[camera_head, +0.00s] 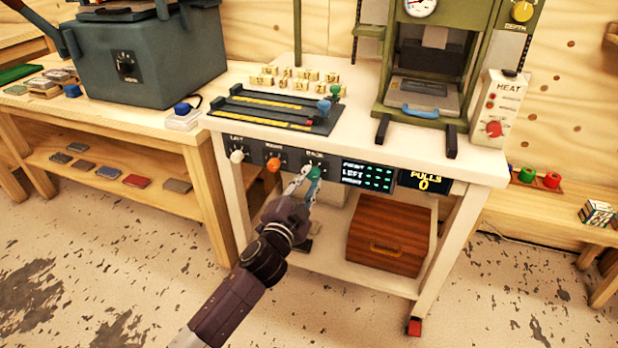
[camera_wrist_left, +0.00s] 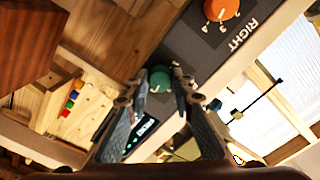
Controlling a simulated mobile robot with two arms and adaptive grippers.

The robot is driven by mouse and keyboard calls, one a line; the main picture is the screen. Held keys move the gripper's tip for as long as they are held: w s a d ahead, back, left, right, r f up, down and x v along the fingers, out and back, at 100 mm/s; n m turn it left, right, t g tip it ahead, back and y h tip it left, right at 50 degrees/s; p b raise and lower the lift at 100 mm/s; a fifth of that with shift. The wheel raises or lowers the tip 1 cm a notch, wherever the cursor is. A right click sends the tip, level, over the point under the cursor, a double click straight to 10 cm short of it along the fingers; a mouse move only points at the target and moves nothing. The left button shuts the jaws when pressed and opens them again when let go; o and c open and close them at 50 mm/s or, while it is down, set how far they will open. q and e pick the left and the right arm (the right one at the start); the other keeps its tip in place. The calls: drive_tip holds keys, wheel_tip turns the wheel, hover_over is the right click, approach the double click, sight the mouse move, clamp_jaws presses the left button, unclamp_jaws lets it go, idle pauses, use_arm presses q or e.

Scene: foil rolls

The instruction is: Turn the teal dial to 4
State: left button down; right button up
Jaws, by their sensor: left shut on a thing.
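The teal dial (camera_head: 314,173) sits on the dark panel (camera_head: 256,150) along the front edge of the white workbench. It is the rightmost of three dials, beside an orange one (camera_head: 273,164) and a white one (camera_head: 237,156). My left gripper (camera_head: 307,177) reaches up to it from below and is shut on it. In the left wrist view the teal dial (camera_wrist_left: 160,79) shows between my fingertips (camera_wrist_left: 161,83). Its pointer and most of its numbers are hidden or too small to read. My right gripper is in neither view.
A small screen (camera_head: 367,176) with teal marks and a "PULLS 0" display (camera_head: 425,182) are right of the dial. A green press (camera_head: 425,90) and HEAT box (camera_head: 498,110) stand on the bench. A wooden box (camera_head: 388,237) lies on the lower shelf.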

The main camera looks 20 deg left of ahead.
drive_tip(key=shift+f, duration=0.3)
use_arm(q)
drive_tip(key=c, duration=1.7)
unclamp_jaws()
drive_tip(key=s, duration=1.2)
drive_tip(key=shift+a, duration=0.2)
